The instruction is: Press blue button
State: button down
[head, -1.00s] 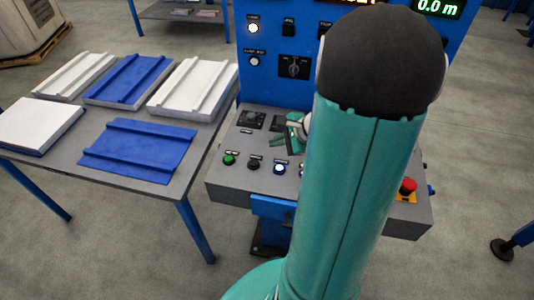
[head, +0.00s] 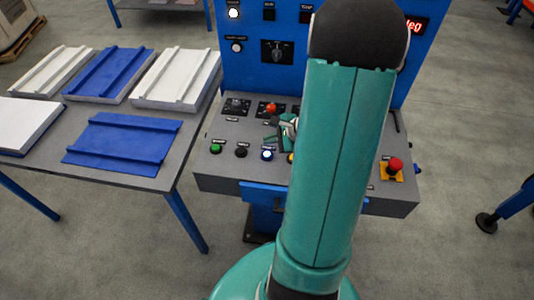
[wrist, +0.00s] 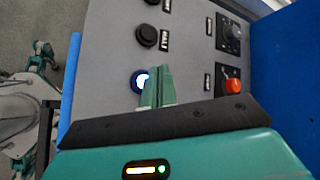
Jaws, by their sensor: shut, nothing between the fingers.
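The blue button (head: 267,155) is a round button with a bright lit centre on the grey sloped console, right of a black button. In the wrist view the blue button (wrist: 139,80) has a blue ring, and the finger tips cover its right edge. My gripper (head: 270,131) has teal fingers and is just above and behind the button in the head view. In the wrist view my gripper (wrist: 160,70) is shut and empty, its two fingers side by side. I cannot tell whether the tips touch the button.
A green button (head: 215,148) and black button (head: 241,152) sit left of it. An orange-red knob (head: 271,108) is behind, and a red emergency button (head: 395,164) is at right. A table (head: 150,175) with blue and white panels stands left. My arm hides the console's middle.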

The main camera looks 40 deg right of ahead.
aim_at(270, 155)
jog(key=shift+f, duration=1.9)
dwell(0.5)
jog(key=shift+f, duration=0.4)
jog(key=shift+f, duration=0.4)
dwell(0.6)
jog(key=shift+r, duration=0.8)
jog(key=shift+r, duration=0.1)
jog(key=shift+r, duration=2.45)
